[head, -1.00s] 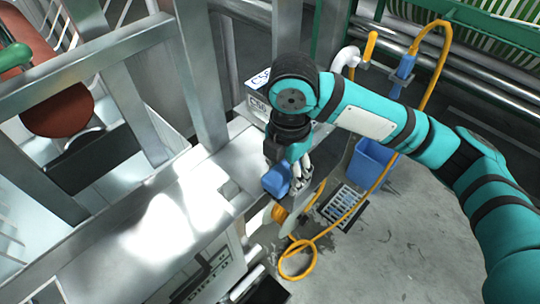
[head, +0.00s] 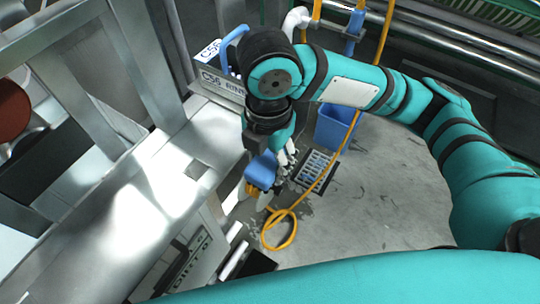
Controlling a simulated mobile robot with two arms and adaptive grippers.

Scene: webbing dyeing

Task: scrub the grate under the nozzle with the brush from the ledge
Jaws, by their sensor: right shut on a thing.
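My right gripper (head: 278,160) is shut on the blue brush (head: 261,171), beside the metal ledge (head: 150,185). The fingers partly hide the brush. The grate (head: 316,168) is a dark-framed rectangle with pale slots in the concrete floor, just right of the gripper in the picture and below it. The brush looks apart from the grate. A blue nozzle (head: 354,30) hangs at the rail at the top, partly cut off by the frame. My left gripper is not in view.
A yellow hose (head: 280,230) lies looped on the floor and runs up past the grate. A blue bucket (head: 333,128) stands behind the grate. A grey box marked C56 (head: 222,84) is left of my wrist. Bare floor (head: 385,205) lies to the right.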

